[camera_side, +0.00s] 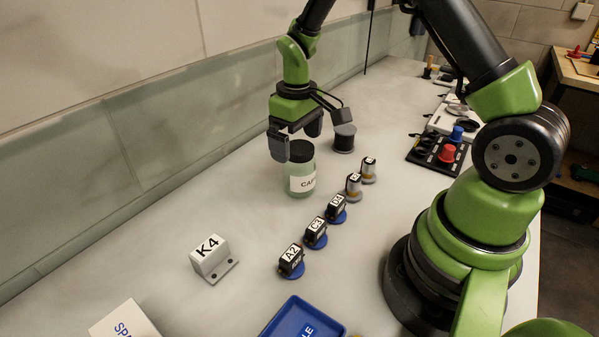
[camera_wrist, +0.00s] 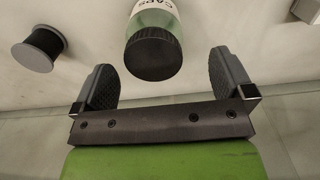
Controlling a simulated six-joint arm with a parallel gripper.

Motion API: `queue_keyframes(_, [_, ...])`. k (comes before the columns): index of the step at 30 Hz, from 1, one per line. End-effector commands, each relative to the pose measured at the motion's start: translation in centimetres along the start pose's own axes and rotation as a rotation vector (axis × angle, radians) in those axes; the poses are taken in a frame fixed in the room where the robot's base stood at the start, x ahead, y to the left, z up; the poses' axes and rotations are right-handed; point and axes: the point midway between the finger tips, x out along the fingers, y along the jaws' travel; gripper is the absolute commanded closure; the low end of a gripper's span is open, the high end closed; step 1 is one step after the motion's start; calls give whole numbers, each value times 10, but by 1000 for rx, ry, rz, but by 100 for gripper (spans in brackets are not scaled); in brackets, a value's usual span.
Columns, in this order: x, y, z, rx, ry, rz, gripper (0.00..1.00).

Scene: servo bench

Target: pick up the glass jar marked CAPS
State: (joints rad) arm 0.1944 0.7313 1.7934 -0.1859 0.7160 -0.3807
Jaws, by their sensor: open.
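The glass jar (camera_side: 301,171) stands upright on the bench. It has greenish glass, a black lid and a white label, partly readable as CAPS. In the wrist view the jar's black lid (camera_wrist: 153,53) shows at top centre, with the label above it. My gripper (camera_side: 296,142) is open and empty, just above and around the lid's level in the side view. In the wrist view my gripper (camera_wrist: 166,82) has its two dark jaws to the left and right of the lid, with gaps on both sides. I cannot tell whether the fingertips reach below the lid.
A spool (camera_side: 344,138) stands close behind the jar. Servos A2 (camera_side: 291,261), C3 (camera_side: 316,233) and others line up to the right. A K4 block (camera_side: 213,258) and a blue tray (camera_side: 303,320) are nearer. The wall ledge runs along the left.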

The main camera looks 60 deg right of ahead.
Motion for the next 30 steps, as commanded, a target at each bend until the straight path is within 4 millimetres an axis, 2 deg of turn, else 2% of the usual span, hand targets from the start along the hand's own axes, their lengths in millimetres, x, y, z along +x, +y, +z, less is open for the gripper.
queue_keyframes(9, [44, 7, -2, 1, -3, -1, 0])
queue_keyframes(18, [49, 7, -3, 1, 1, -1, 0])
queue_keyframes(25, [49, 7, -3, 1, 0, -1, 53])
queue_keyframes(26, [49, 7, -3, 1, 0, -1, 57])
queue_keyframes(30, [49, 7, -3, 1, 1, -1, 57])
